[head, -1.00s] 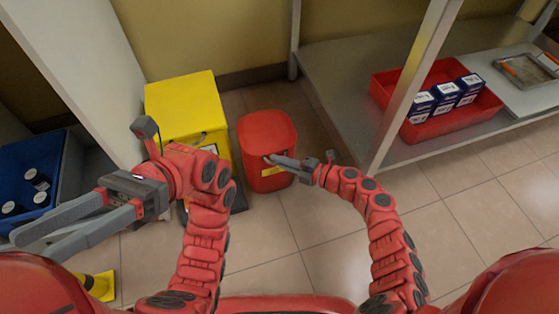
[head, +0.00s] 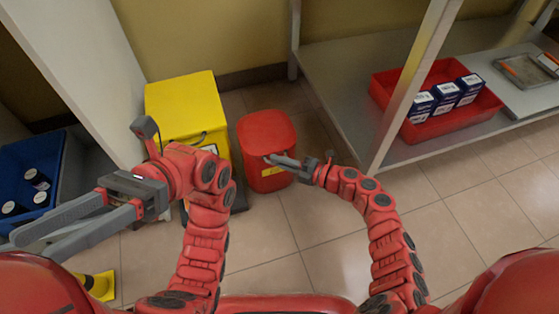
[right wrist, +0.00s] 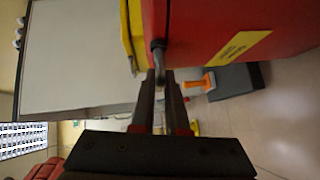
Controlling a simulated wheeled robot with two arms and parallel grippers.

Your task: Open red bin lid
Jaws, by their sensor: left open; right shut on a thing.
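The red bin (head: 267,178) stands on the tiled floor, and its lid (head: 267,132) looks closed on top. It fills the top of the right wrist view (right wrist: 225,30), with a yellow label on its side. My right gripper (head: 270,159) is at the front of the bin, just under the lid's edge. In the right wrist view its fingers (right wrist: 163,74) are shut on a small dark lid handle (right wrist: 158,48). My left gripper (head: 28,244) is open and empty at the far left, well away from the bin.
A yellow bin (head: 188,105) stands just left of the red bin. A metal shelf (head: 335,78) on the right carries a red tray (head: 487,108) with blue-and-white boxes. A blue crate (head: 50,155) with bottles is at the left.

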